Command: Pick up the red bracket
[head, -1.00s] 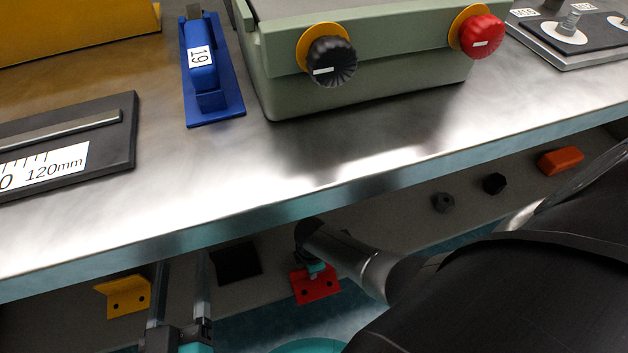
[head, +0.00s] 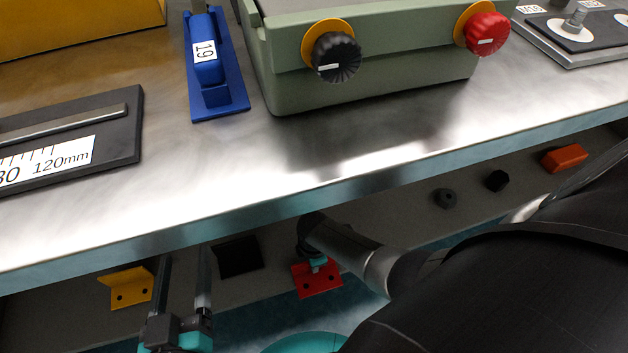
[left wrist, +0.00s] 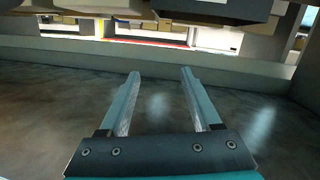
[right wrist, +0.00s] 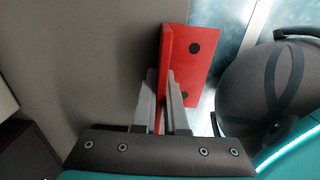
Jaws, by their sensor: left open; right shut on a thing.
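The red bracket (head: 318,279) is an angled plate with two dark holes, at the lower shelf's front edge below the worktop. In the right wrist view it (right wrist: 200,62) shows with one flange upright between the fingers. My right gripper (right wrist: 168,98) is shut on that flange; in the head view it (head: 316,262) is mostly hidden by my arm. My left gripper (head: 186,262) is open and empty, in front of the shelf between a yellow bracket and a black bracket. In the left wrist view its fingers (left wrist: 160,85) are apart with nothing between them.
On the lower shelf (head: 400,226) are the yellow bracket (head: 128,288), the black bracket (head: 238,257), two small dark parts (head: 445,198) and an orange block (head: 565,158). The metal worktop (head: 230,170) overhangs the shelf. It carries a green box with knobs (head: 370,75) and a blue fixture (head: 210,75).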

